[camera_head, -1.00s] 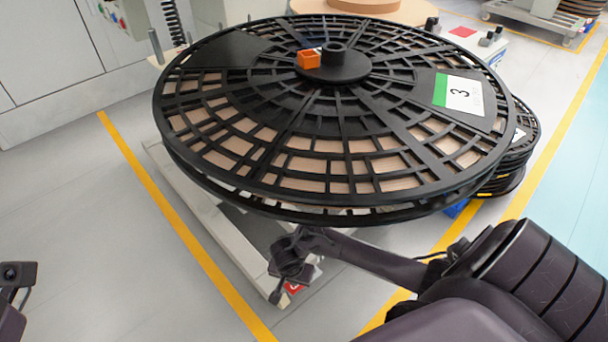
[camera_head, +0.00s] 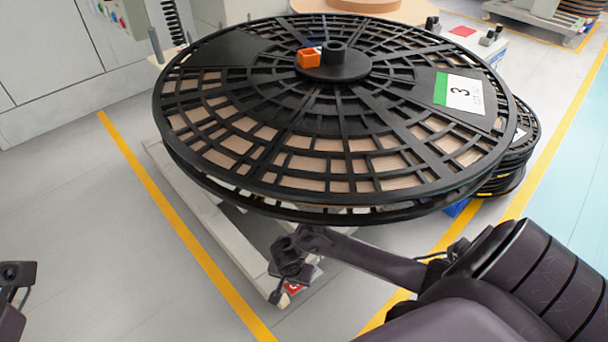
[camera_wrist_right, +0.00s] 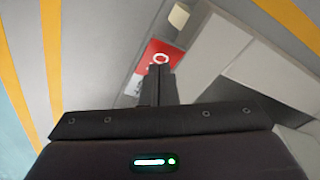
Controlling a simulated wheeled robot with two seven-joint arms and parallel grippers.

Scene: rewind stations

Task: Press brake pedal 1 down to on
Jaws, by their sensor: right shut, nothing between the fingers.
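The brake pedal is a red plate with white marking (camera_wrist_right: 154,53) in the right wrist view. In the head view a small red part of it (camera_head: 293,288) shows low at the front of the stand, mostly hidden by my right gripper. My right gripper (camera_wrist_right: 160,70) is shut and empty, its fingertips over the near part of the red plate. I cannot tell whether they touch it. In the head view the right gripper (camera_head: 285,275) is below the reel's front edge. Of my left arm only a dark wrist part shows at the left edge; its fingers are out of view.
A large black reel (camera_head: 230,150) marked 3 overhangs the pedal, with an orange block (camera_head: 308,58) near its hub. The pale stand frame (camera_head: 205,210) is below it. Stacked black reels (camera_head: 510,165) are at the right. Floor left of the stand is clear.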

